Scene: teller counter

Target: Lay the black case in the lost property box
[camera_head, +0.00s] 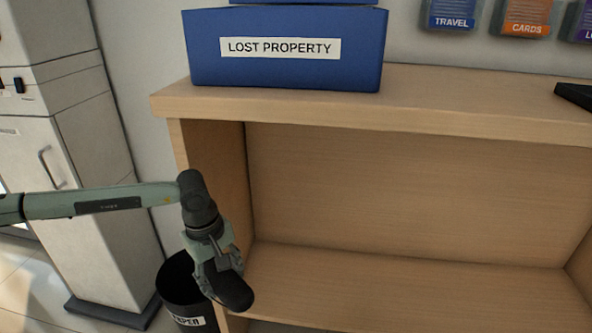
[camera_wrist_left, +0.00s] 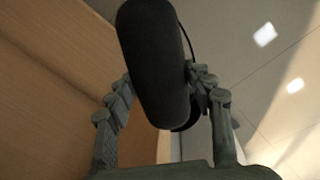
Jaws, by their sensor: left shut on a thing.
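The blue lost property box (camera_head: 285,68) stands on the counter top at its left end, its white label facing me. My left gripper (camera_head: 222,278) is in front of the open shelf's left side, below the counter top and well below the box. It is shut on the black case (camera_head: 236,292), a dark rounded oblong. In the left wrist view the black case (camera_wrist_left: 155,62) sits between the two fingers (camera_wrist_left: 160,100) and sticks out past them. My right gripper does not show. The inside of the box is hidden.
The wooden counter (camera_head: 450,98) has an empty open shelf below it. A black bin (camera_head: 178,281) stands on the floor at the left, beside a grey cabinet (camera_head: 85,200). A dark flat object (camera_head: 574,95) lies at the right edge. Leaflet holders (camera_head: 455,15) hang behind.

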